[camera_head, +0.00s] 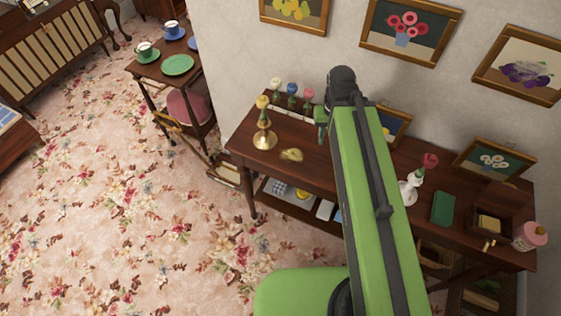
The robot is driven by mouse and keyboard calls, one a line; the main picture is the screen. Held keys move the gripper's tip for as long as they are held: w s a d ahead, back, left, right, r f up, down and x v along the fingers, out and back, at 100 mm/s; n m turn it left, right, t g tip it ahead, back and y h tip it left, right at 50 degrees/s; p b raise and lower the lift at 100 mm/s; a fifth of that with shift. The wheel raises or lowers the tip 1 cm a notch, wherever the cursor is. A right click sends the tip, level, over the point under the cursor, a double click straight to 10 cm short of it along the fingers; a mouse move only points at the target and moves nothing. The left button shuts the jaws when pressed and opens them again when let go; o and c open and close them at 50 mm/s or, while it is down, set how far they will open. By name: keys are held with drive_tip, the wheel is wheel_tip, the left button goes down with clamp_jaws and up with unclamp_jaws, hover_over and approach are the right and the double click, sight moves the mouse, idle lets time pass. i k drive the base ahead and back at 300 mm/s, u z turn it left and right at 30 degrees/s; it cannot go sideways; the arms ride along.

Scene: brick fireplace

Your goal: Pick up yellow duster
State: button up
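A small crumpled yellow cloth, which looks like the yellow duster (291,155), lies on the dark wooden side table (322,167), right of a brass candlestick (264,139). My green arm reaches up across the middle of the view and over the table. The end of my gripper (322,122) shows only as a small green and dark part left of the arm's far joint, behind and to the right of the cloth in the picture. It appears apart from the cloth. Its fingers are too small and hidden to tell open from shut.
Several small coloured items (292,91) stand along the table's back. Right of my arm are a white candlestick (408,190), a green book (443,208), a wooden box (490,224) and a pink jar (530,236). Framed pictures hang behind. Carpet (120,200) is clear at left.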

sight(489, 223)
drive_tip(key=k, duration=0.8)
drive_tip(key=z, duration=0.25)
drive_tip(key=i, duration=0.9)
drive_tip(key=z, duration=1.35)
drive_tip(key=k, duration=1.1)
drive_tip(key=z, duration=0.25)
drive_tip(key=i, duration=1)
drive_tip(key=z, duration=0.05)
